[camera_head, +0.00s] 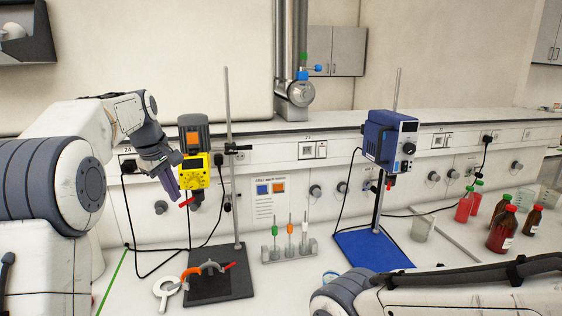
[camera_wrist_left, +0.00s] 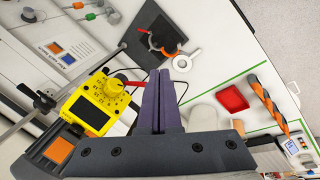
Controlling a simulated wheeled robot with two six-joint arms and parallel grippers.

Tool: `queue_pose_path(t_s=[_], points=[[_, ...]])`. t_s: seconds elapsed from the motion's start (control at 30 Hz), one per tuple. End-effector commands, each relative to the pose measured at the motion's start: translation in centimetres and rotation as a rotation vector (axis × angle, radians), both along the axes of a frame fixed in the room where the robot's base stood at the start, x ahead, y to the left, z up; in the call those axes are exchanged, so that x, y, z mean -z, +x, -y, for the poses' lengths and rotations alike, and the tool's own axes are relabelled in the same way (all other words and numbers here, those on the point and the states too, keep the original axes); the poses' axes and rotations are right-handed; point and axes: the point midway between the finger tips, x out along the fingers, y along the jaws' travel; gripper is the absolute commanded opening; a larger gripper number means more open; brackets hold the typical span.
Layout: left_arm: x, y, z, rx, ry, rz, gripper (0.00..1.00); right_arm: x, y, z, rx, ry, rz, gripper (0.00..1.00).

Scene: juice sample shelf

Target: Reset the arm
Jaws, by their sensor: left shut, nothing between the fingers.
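My left gripper (camera_head: 168,174) is raised at the left in the head view, just left of the yellow stirrer head (camera_head: 194,172). Its purple-grey fingers are together and empty, and they also show shut in the left wrist view (camera_wrist_left: 161,98). The yellow stirrer (camera_wrist_left: 98,108) with its knob is left of the fingers there; whether they touch it I cannot tell. My right arm (camera_head: 440,292) crosses the lower right of the head view, and its gripper is out of the picture.
A black stand base (camera_head: 222,288) holds the upright rod, with a white ring and clamps on it. A small rack (camera_head: 290,250) and a blue stirrer stand (camera_head: 372,252) are further right. Red and brown bottles (camera_head: 502,230) stand at the far right. The left wrist view shows a red tray (camera_wrist_left: 232,98).

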Motion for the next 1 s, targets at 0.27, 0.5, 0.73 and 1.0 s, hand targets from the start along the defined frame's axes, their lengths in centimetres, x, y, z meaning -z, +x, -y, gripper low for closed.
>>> queue_pose_path(t_s=[0.27,0.5,0.73,1.0], points=[[9.3,-11.4,16.5,0.632,0.098,-0.057,0.00,5.5,0.0,0.0,0.001,0.000,0.000,0.50],[18.4,-25.7,22.9,1.186,0.184,-0.088,0.00,9.3,0.0,0.0,0.002,0.000,0.000,0.50],[25.2,-36.0,22.6,1.577,0.243,-0.101,0.00,11.6,0.0,0.0,0.003,0.000,0.000,0.50],[27.0,-38.8,21.7,1.694,0.259,-0.106,0.00,11.9,0.0,0.0,0.003,0.000,0.000,0.50]])
